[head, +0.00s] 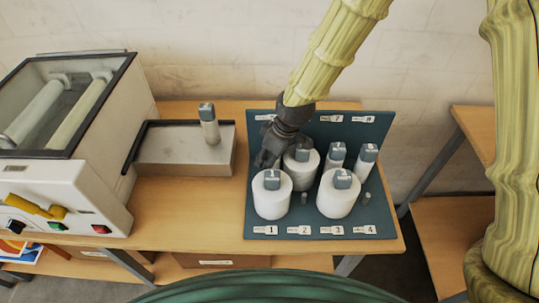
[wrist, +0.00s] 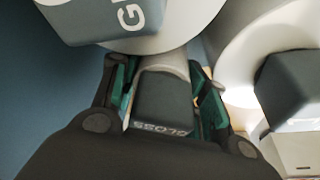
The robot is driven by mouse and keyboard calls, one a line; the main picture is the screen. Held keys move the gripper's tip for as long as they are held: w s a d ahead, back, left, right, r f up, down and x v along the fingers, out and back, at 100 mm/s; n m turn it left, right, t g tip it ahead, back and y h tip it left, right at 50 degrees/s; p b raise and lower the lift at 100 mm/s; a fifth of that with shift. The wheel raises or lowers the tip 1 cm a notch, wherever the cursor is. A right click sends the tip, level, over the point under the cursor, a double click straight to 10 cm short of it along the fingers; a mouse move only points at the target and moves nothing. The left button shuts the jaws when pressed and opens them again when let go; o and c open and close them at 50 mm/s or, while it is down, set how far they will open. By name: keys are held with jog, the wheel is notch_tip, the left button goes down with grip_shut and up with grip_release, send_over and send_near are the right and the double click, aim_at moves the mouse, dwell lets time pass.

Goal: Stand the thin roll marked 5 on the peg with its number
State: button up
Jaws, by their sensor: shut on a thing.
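My gripper (head: 268,160) reaches down at the back left of the dark peg board (head: 253,219). In the wrist view my gripper (wrist: 165,95) is shut on a thin roll with a dark block-shaped top (wrist: 164,98).
Thick rolls stand front left (head: 272,201) and front right of centre (head: 338,200). Thin rolls stand at the back right (head: 335,158) (head: 366,160). Bare pegs show at 2 (head: 303,198) and 4 (head: 366,198). Another thin roll (head: 209,128) stands on the metal tray (head: 170,150) beside the laminator (head: 95,160).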

jog(key=shift+f, duration=0.15)
jog(key=o, duration=1.1)
jog(key=shift+s+f, duration=0.1)
jog(key=shift+r+p, duration=3)
jog(key=shift+r, duration=1.15)
